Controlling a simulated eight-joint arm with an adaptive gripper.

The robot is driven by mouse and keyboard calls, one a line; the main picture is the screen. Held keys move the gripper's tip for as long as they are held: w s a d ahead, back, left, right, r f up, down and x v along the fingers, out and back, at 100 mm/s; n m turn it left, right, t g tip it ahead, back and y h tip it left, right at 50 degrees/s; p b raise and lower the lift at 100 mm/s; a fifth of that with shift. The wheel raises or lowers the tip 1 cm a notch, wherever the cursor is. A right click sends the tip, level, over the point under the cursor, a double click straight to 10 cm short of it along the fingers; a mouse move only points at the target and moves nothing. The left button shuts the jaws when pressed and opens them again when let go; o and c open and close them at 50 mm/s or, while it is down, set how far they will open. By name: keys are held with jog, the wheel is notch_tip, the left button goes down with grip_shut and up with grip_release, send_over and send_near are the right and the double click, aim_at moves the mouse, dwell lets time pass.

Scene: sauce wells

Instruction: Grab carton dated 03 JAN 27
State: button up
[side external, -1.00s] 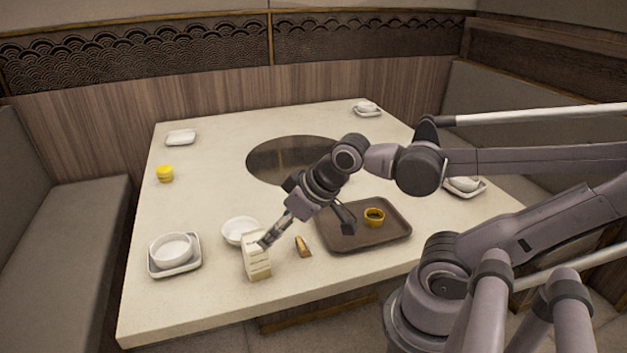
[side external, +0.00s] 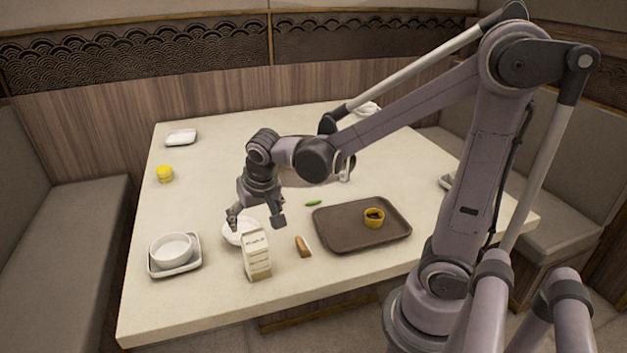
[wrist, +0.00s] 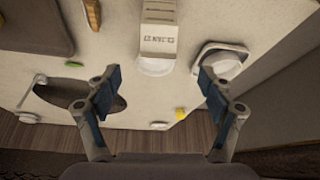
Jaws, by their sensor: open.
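A white carton (side external: 257,258) with dark print stands upright near the table's front edge. In the wrist view the carton (wrist: 160,25) reaches in from the top edge. A line of print shows on its face, too small to read as a date. My gripper (side external: 256,217) is above and behind the carton, over the white bowl, with its fingers apart. In the wrist view my gripper (wrist: 159,84) has its two blue-padded fingers spread wide with nothing between them. The carton lies beyond the fingertips, apart from them.
A white bowl (side external: 232,238) is partly hidden behind the carton. A brown block-like item (side external: 303,246) lies right of it, near a brown tray (side external: 330,239) holding a yellow cup (side external: 374,217). A green item (side external: 313,203) lies behind. A stacked bowl (side external: 171,250) stands left.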

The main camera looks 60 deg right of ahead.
aim_at(253, 239)
jog(key=shift+w+d+f+m+g, duration=0.2)
jog(key=shift+w+f, duration=0.1)
jog(key=shift+f, duration=0.1)
jog(key=shift+w+d+f+m+g, duration=0.1)
jog(key=shift+w+f+m, duration=0.15)
jog(key=shift+f, duration=0.15)
jog(key=shift+x, duration=5.2)
jog(key=shift+d+r, duration=0.1)
jog(key=shift+d, duration=0.1)
grip_shut()
